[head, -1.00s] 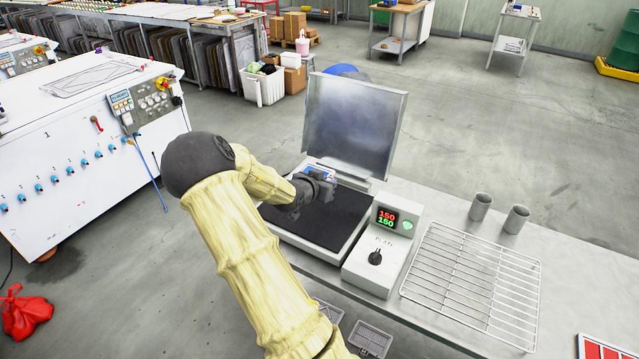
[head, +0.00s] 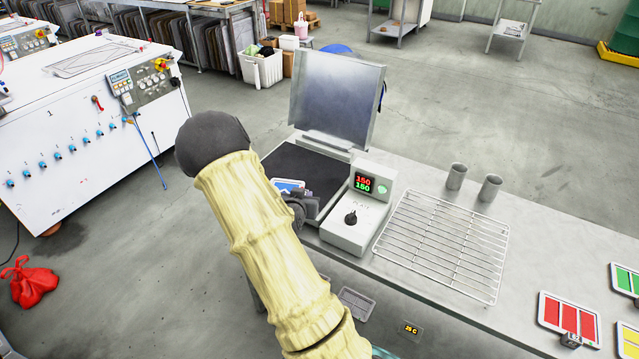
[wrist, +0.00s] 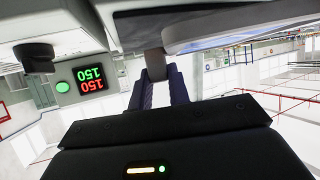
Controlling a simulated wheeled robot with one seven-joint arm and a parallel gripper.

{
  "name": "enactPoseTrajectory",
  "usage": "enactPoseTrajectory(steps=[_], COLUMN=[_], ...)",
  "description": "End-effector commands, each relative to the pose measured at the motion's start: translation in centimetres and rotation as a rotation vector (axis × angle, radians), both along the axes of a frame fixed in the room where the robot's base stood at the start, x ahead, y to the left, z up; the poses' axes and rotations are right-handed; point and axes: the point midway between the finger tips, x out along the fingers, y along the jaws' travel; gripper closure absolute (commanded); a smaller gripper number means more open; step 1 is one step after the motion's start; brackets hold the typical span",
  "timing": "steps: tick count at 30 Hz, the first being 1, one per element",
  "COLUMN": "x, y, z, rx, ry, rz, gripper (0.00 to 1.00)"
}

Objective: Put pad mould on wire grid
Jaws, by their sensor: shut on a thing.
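My gripper (head: 300,206) is shut on the pad mould (head: 289,185), a pale plate with a blue face, mostly hidden by my gripper and arm in the head view. The wrist view shows my jaws (wrist: 160,88) closed on a grey tab (wrist: 155,65) at the mould's edge; the mould's body (wrist: 215,28) fills the upper right. The wire grid (head: 445,240) lies bare on the bench, right of the control box.
The control box (head: 355,218) with a lit display stands between mould and grid. The raised metal lid (head: 337,100) stands behind the plate. Two grey cups (head: 456,176) stand behind the grid. A red-paned tray (head: 570,318) lies to its right.

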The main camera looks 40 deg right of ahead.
Motion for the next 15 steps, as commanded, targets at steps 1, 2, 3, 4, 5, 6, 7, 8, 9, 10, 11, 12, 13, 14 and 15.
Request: enactPoseTrajectory(steps=[1, 2, 3, 4, 5, 6, 7, 8, 9, 10, 11, 12, 13, 14, 15], x=[0.0, 0.1, 0.1, 0.2, 0.2, 0.2, 0.3, 0.2, 0.1, 0.1, 0.0, -0.2, -0.3, -0.5, -0.7], y=[1.2, 2.0, 3.0, 4.0, 5.0, 6.5, 7.6, 8.9, 10.7, 12.1, 13.5, 15.4, 16.7, 17.9, 19.4], z=[-0.7, -1.0, -1.5, -2.1, -2.5, -3.2, -3.8, -4.4, -5.3, -5.9, -6.6, -7.4, -8.0, -8.6, -9.2], rx=[0.000, 0.000, 0.001, 0.002, 0.002, 0.002, 0.002, 0.003, 0.005, 0.005, 0.006, 0.006, 0.006, 0.007, 0.006], ry=[0.003, 0.003, 0.001, 0.004, 0.004, 0.005, 0.005, 0.004, 0.006, 0.005, 0.005, 0.006, 0.005, 0.004, 0.002], rz=[0.041, 0.070, 0.106, 0.141, 0.176, 0.228, 0.269, 0.312, 0.373, 0.421, 0.469, 0.531, 0.574, 0.616, 0.667], gripper=[1.00, 1.00, 1.00, 1.00, 1.00, 1.00, 1.00, 1.00, 1.00, 1.00, 1.00, 1.00, 1.00, 1.00, 1.00])
